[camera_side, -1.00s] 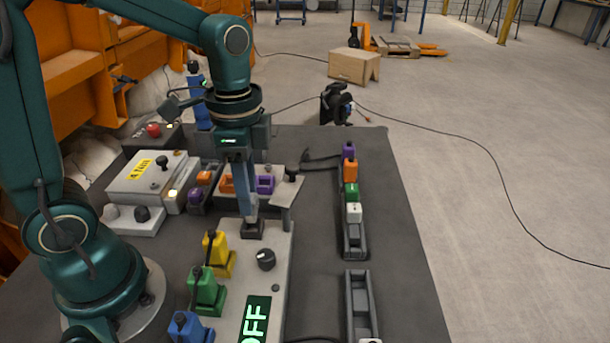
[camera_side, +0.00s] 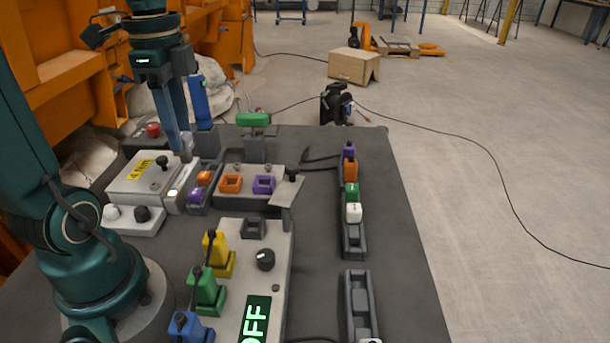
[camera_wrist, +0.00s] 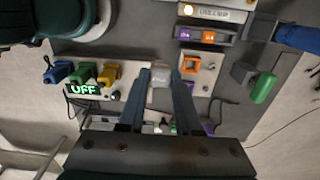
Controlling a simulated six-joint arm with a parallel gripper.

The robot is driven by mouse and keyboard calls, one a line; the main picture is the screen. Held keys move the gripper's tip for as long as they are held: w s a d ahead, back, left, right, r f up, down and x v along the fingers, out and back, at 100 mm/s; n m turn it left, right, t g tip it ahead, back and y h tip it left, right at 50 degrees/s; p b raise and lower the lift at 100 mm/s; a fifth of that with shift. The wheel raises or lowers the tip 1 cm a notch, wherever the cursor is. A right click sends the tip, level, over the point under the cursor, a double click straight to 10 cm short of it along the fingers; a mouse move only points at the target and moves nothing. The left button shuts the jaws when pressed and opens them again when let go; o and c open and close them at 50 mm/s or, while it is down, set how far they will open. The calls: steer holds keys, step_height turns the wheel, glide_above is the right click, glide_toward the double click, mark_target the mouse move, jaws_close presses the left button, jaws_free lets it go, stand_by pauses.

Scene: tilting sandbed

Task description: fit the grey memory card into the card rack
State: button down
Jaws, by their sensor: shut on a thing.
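My gripper (camera_side: 181,154) is raised over the back left of the table, near the white box with a yellow label. In the wrist view, its fingers (camera_wrist: 161,74) are shut on a small grey block, which I take as the grey memory card (camera_wrist: 160,76). In the side view the card is hard to make out at the fingertips. A dark rack (camera_side: 213,166), which seems to be the card rack, lies just right of the fingertips. It holds a purple and an orange card, and its far end looks free. It also shows in the wrist view (camera_wrist: 227,38).
The white box (camera_side: 135,182) stands left of the rack. A green-topped post (camera_side: 253,120) rises behind the panel with orange and purple frames (camera_side: 246,183). A dark socket (camera_side: 253,228) sits on the front panel. A rail (camera_side: 354,240) with coloured blocks stands right.

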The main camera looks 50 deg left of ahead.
steer(key=w+d+f+n, duration=0.1)
steer(key=w+d+n, duration=0.7)
steer(key=d, duration=0.7)
steer(key=w+d+f+m, duration=0.7)
steer(key=w, duration=0.1)
steer(key=shift+w+m, duration=0.3)
steer(key=shift+m, duration=0.1)
steer(key=shift+f, duration=2.15)
steer(key=shift+f, duration=1.25)
